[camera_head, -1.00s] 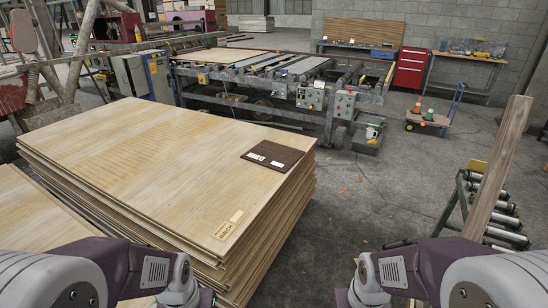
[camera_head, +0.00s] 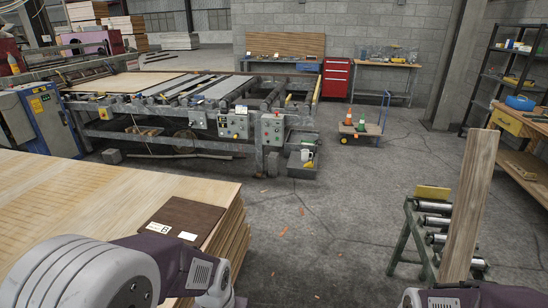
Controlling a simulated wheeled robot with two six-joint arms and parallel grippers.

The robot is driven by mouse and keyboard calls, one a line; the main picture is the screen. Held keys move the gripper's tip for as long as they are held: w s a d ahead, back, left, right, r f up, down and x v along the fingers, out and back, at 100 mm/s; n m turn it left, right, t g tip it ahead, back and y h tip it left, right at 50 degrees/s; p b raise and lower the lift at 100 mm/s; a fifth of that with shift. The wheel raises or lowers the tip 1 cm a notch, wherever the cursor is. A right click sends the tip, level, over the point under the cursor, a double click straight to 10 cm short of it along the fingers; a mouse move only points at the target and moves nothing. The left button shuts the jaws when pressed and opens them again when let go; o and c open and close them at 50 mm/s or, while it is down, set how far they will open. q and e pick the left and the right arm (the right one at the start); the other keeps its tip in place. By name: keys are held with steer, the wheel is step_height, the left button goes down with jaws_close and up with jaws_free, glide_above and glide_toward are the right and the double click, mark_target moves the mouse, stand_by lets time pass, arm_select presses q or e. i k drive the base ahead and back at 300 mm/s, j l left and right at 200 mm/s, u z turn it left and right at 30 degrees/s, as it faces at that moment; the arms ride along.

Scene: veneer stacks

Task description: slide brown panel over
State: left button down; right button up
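A dark brown panel (camera_head: 183,217) with white labels, one marked B, lies flat on top of the veneer stack (camera_head: 75,200) at lower left. It is near the stack's right end, close to the edge. My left arm crosses the front of the stack, and its wrist is just below the panel in the picture. I cannot tell whether it touches anything. Only a small part of my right arm shows at the bottom right. Neither gripper's fingers are in view.
A wooden plank (camera_head: 470,210) leans upright by a roller stand (camera_head: 405,240) at right. A conveyor machine (camera_head: 235,125) stands behind the stack. Concrete floor between is mostly clear.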

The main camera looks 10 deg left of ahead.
mark_target(191, 221)
steer(key=i, duration=2.1)
steer(key=i+u, duration=0.35)
steer(key=i+l+u, duration=0.1)
steer(key=i+u, duration=0.3)
steer(key=i+l+u, duration=0.2)
steer(key=u, duration=0.15)
steer(key=i+u, duration=0.2)
steer(key=u, duration=0.25)
steer(key=i+u, duration=0.2)
steer(key=u, duration=0.3)
steer(key=i+l+u, duration=0.15)
steer(key=u, duration=0.3)
steer(key=i+l+u, duration=0.2)
steer(key=u, duration=0.25)
